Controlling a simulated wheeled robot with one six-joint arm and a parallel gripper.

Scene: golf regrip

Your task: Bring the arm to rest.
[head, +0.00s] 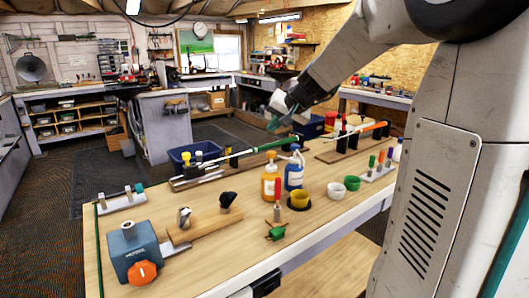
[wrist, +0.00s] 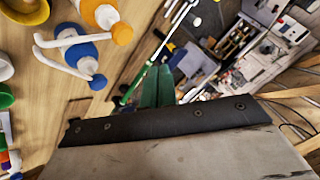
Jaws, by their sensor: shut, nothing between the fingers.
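My gripper (head: 281,119) is at the end of my arm, raised above the far side of the wooden workbench (head: 330,222). Its green fingers are together and empty; they also show in the wrist view (wrist: 157,88). A golf club with a green grip (head: 268,146) lies in a stand on the bench, below and to the left of my gripper. In the wrist view the green grip (wrist: 133,83) lies beyond the fingers, and I see no contact.
An orange bottle (head: 270,184) and a blue bottle (head: 294,172) stand near the bench's middle. Beside them are a yellow cup (head: 299,199) and a white cup (head: 352,183). A blue-grey vise (head: 131,248) is at the front left. A blue bin (head: 195,154) is behind the bench.

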